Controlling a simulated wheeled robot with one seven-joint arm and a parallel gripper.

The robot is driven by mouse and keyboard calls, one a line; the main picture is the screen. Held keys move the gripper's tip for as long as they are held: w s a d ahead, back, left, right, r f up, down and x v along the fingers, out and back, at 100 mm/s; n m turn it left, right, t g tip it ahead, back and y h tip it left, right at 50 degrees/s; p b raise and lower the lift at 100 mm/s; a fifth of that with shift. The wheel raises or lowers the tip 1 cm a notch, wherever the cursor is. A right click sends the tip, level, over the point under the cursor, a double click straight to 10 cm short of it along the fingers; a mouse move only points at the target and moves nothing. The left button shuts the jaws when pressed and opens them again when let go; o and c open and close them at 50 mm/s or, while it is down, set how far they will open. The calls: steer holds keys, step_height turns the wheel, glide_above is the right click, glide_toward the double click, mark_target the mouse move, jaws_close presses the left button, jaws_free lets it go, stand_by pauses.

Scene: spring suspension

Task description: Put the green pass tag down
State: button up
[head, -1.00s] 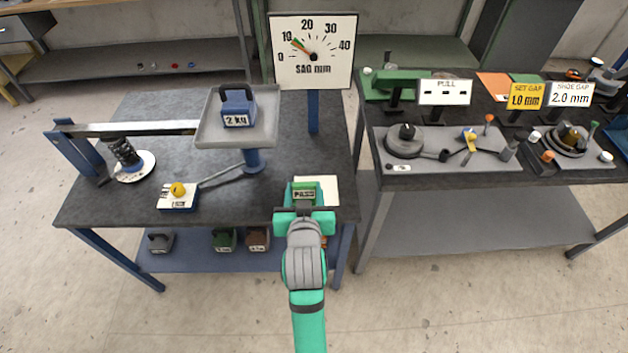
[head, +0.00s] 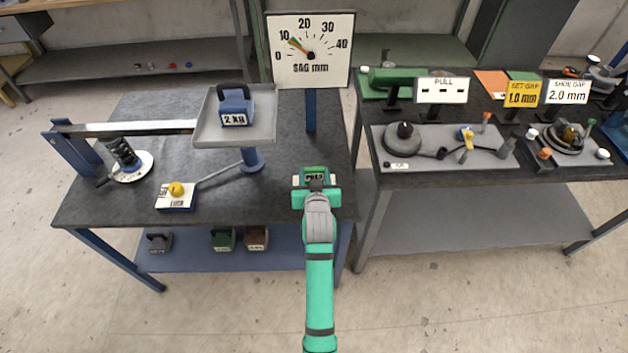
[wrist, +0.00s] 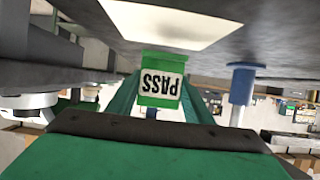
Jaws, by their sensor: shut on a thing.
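The green pass tag (head: 315,170) has a white label reading PASS. It is at the right front part of the left dark table (head: 268,205). My gripper (head: 316,184) is shut on it, with the arm reaching in from the front. In the wrist view the tag (wrist: 158,80) sits between my two green fingers, its lettering upside down. A white square (wrist: 168,24) on the tabletop lies close by the tag in that view; in the head view the tag and gripper mostly cover it. I cannot tell whether the tag touches the surface.
A dial marked SAG mm (head: 311,50) stands behind the tag on a blue post. To the left are a grey pan (head: 205,132) with a blue 2 kg weight (head: 235,106), and a yellow-knobbed block (head: 176,197). A second bench (head: 470,178) stands to the right.

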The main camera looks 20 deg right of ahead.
steer(key=shift+f, duration=1.4)
steer(key=o, duration=1)
steer(key=shift+f, duration=0.15)
steer(key=shift+o, duration=0.2)
